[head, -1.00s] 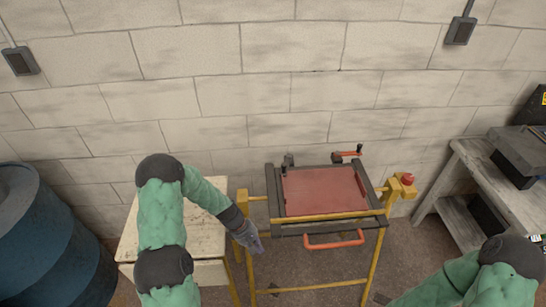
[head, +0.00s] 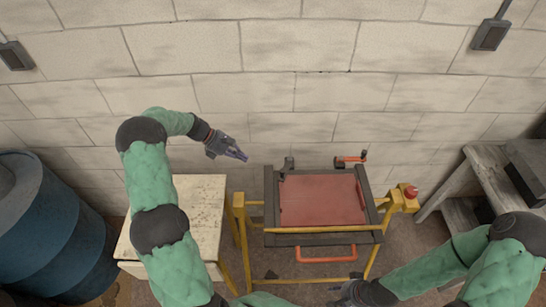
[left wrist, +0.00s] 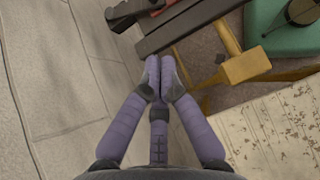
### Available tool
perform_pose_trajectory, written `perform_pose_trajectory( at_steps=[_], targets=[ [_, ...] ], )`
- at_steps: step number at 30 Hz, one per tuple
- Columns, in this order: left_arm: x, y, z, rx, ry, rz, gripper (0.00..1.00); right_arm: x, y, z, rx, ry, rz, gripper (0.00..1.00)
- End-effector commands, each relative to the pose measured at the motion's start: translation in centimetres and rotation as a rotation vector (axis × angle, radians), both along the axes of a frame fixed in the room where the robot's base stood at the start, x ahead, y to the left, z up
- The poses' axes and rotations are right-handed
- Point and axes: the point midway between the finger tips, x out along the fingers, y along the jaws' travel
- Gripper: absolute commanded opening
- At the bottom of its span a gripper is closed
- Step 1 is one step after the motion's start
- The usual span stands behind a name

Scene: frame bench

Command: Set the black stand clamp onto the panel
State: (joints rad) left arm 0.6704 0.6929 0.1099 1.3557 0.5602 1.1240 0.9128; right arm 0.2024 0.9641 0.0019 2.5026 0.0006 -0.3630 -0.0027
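The black stand clamp (head: 288,165) stands upright at the back left corner of the dark frame, beside the panel. The red panel (head: 322,200) lies flat in the frame. My left gripper (head: 242,154) is left of the clamp, apart from it, pointing right. In the left wrist view its purple fingertips (left wrist: 161,68) are together with nothing visible between them. A dark part at the top of that view looks like the clamp, but I cannot be sure. My right gripper (head: 350,291) is low at the front, partly cut off, and its fingers are unclear.
A red-handled clamp (head: 352,160) sits at the frame's back edge. The yellow stand has a red button (head: 411,191) at right and an orange handle (head: 326,254) in front. A worn cream table (head: 190,210) and blue barrel (head: 45,230) are left. A grey bench stands right.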

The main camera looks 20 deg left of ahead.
Motion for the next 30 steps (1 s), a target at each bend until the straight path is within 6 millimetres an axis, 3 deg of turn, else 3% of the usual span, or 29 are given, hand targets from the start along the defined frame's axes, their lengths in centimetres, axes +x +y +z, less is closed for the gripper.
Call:
perform_pose_trajectory(
  at_steps=[5, 20, 30],
  targets=[
    [0.3, -1.1, -1.0, -0.003, 0.001, -0.002, 0.00, -0.1, 0.0, 0.0, 0.001, 0.003, 0.001, 0.38],
    [2.5, -7.3, -7.1, -0.002, 0.002, -0.004, 0.00, -0.1, 0.0, -0.1, 0.000, 0.001, 0.000, 0.38],
    [3.7, -10.5, -6.8, 0.000, 0.001, -0.002, 0.00, -0.1, 0.0, 0.1, 0.000, 0.001, 0.000, 0.38]
  ],
)
